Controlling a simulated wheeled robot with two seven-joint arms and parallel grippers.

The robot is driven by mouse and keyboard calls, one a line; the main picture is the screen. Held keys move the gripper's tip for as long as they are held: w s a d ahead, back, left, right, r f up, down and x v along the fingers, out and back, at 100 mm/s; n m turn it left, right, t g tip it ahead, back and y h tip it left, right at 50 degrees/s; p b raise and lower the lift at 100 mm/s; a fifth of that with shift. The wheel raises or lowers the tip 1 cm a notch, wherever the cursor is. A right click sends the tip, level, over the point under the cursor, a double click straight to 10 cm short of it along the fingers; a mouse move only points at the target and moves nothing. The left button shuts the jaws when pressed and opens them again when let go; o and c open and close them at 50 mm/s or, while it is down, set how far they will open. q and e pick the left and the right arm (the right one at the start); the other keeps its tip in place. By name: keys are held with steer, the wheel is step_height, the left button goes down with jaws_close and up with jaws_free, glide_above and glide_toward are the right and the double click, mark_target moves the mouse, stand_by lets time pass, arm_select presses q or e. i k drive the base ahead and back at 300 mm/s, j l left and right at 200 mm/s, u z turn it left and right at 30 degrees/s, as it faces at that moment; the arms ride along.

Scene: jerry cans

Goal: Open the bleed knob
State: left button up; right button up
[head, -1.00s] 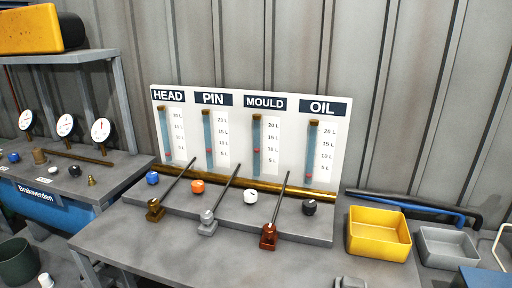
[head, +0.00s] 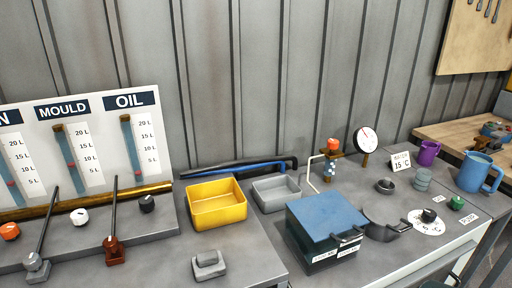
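I cannot tell which knob is the bleed knob; no readable label names one. On the panel base in the head view are an orange knob (head: 10,231), a white knob (head: 79,217) and a black knob (head: 147,203). Farther right, an orange-red knob (head: 333,145) tops a small fitting beside a round dial gauge (head: 366,140). A green knob (head: 457,203) sits at the right end of the bench, near a small label too small to read. Neither of my grippers is in view.
A yellow bin (head: 218,206) and a grey bin (head: 276,194) stand mid-bench. A blue-lidded box (head: 327,218) and a dark pot (head: 384,226) are right of them. A blue jug (head: 479,173) stands at right. The level board (head: 95,146) is at left.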

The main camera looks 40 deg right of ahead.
mark_target(333, 144)
steer(key=z, duration=2.1)
